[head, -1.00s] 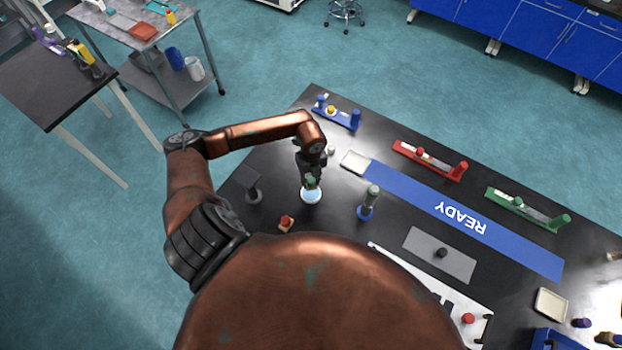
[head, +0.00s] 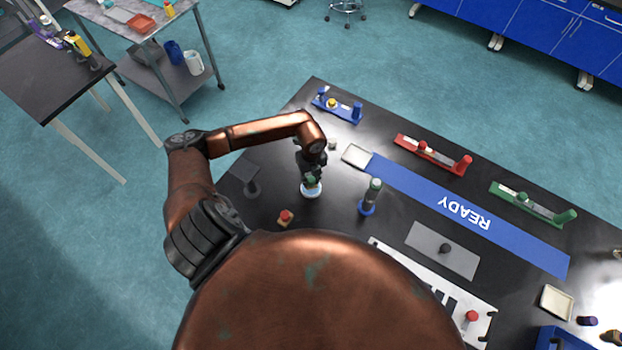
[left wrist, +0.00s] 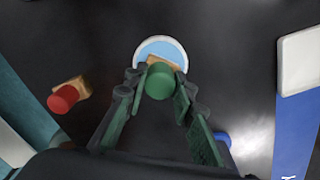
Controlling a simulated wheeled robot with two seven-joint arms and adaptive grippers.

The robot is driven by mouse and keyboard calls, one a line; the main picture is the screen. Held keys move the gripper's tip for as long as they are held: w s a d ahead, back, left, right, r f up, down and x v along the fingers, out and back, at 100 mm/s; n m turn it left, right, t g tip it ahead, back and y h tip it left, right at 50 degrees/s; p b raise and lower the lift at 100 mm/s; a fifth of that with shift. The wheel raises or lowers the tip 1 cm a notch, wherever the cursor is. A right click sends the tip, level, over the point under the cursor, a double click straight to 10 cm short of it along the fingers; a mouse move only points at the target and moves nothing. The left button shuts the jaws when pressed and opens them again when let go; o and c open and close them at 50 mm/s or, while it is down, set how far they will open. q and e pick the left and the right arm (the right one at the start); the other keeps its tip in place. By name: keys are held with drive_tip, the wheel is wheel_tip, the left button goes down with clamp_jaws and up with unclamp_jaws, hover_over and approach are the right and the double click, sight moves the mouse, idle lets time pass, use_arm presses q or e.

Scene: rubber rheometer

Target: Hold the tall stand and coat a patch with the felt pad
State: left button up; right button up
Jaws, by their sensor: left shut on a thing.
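My left gripper (head: 311,178) is shut on the green knob (left wrist: 159,82) of a small pad with a tan block (left wrist: 160,60). The pad is over or in a round white-rimmed dish (head: 311,192) with a light blue inside; the wrist view shows the dish (left wrist: 161,41) beyond the knob. I cannot tell whether the pad touches the dish's inside. A tall stand (head: 369,200) with a blue base, grey column and green top stands upright to the right. A dark stand with a flat panel (head: 244,175) is to the left. My right gripper is not in view.
A red-knobbed tan block (head: 285,217) lies near the dish. Bare black tabletop surrounds the dish.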

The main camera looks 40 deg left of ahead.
sight(311, 179)
use_arm(q)
drive_tip(key=shift+f, duration=0.1)
idle(0.3)
drive_tip(key=shift+f+b, duration=0.35)
drive_tip(key=shift+f, duration=0.05)
idle(1.2)
drive_tip(key=shift+r+p, duration=2.55)
drive_tip(key=shift+r, duration=1)
